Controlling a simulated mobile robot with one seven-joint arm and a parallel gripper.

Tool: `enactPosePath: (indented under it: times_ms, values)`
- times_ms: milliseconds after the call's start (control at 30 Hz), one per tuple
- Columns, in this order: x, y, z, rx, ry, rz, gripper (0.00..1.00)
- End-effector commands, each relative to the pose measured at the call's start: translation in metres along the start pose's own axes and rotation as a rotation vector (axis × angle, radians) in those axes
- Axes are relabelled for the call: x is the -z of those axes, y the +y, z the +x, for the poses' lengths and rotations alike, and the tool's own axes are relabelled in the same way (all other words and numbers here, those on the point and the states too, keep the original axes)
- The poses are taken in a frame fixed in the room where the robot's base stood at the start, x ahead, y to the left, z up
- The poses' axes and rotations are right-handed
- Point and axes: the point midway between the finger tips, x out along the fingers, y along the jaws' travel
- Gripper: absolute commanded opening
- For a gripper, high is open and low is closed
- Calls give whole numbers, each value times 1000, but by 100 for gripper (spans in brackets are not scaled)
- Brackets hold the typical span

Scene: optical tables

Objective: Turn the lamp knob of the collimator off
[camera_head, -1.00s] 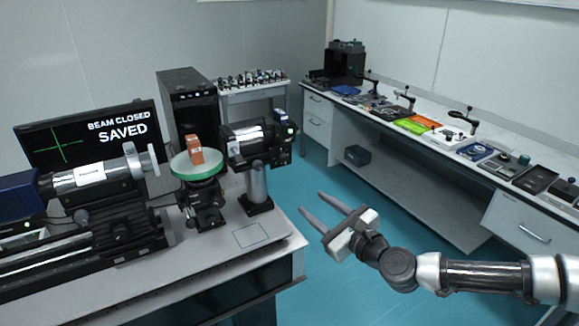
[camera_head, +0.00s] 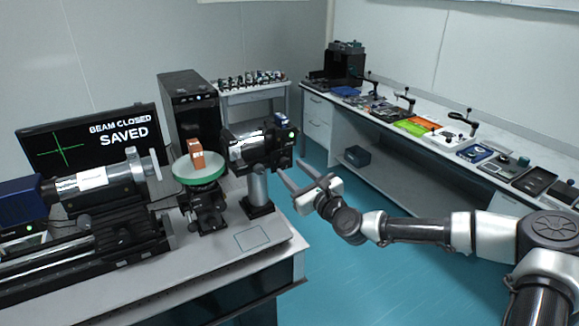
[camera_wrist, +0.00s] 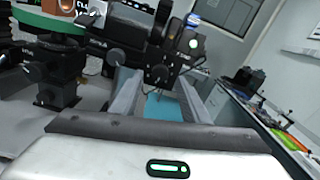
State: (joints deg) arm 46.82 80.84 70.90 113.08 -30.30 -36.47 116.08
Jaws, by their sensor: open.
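The collimator (camera_head: 250,150) is a black and silver tube on a grey post, at the right end of the near table. Its dark lamp housing (camera_head: 281,145) carries a lit green light. The wrist view shows the housing (camera_wrist: 175,55) close up, with the bright green light and a round dark knob (camera_wrist: 160,74) low on it; I cannot read its setting. My gripper (camera_head: 289,168) is open and empty, its fingers pointing toward the housing from the right and slightly below. In the wrist view the two fingers (camera_wrist: 157,88) reach toward the knob, apart from it.
A green-rimmed round stage (camera_head: 199,173) with an orange block (camera_head: 197,155) stands left of the collimator. A monitor (camera_head: 95,143) reads "BEAM CLOSED SAVED". A long bench (camera_head: 395,135) runs along the right wall. Blue floor (camera_head: 350,270) lies between the tables.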

Motion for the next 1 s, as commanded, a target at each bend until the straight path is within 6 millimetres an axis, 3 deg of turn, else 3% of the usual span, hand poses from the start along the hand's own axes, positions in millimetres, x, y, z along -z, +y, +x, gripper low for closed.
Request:
enactPosePath:
  times_ms: [200, 533, 767, 1000]
  values:
    - [0, 0, 22, -1, 0, 0, 42]
    - [0, 0, 25, 0, 1, 0, 42]
    - [0, 0, 24, 0, 1, 0, 3]
    - [1, 0, 24, -1, 1, -15, 1]
